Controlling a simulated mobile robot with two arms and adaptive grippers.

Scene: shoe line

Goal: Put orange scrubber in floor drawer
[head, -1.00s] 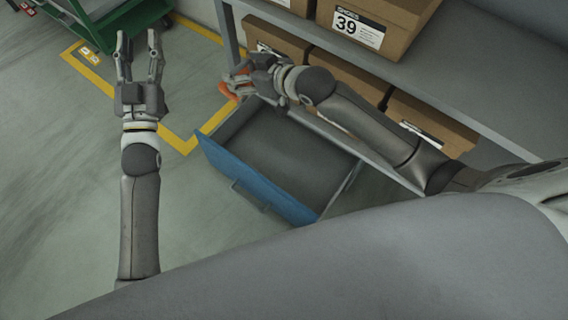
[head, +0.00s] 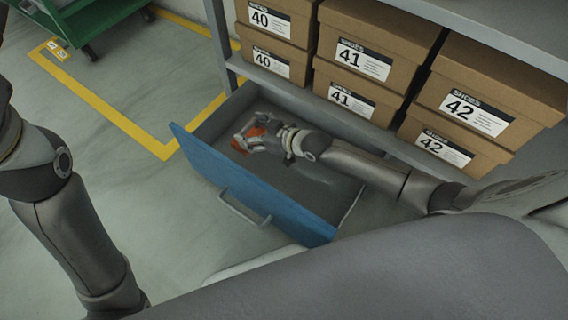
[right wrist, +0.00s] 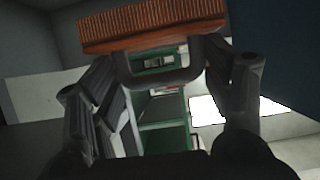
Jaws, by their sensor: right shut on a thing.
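The orange scrubber (head: 257,128) is in the grasp of my right gripper (head: 246,140), inside the open blue floor drawer (head: 240,185). In the right wrist view the scrubber (right wrist: 150,28) shows as a ribbed orange block across the fingertips of the right gripper (right wrist: 160,65). In the head view the gripper partly hides it. I cannot tell whether the scrubber touches the drawer bottom. My left arm is at the left edge, with its gripper cut off by the frame.
The grey shelf (head: 400,150) with several brown shoe boxes (head: 376,60) stands behind the drawer. A green cart (head: 95,18) is at the top left. Yellow tape (head: 120,122) marks the open floor left of the drawer.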

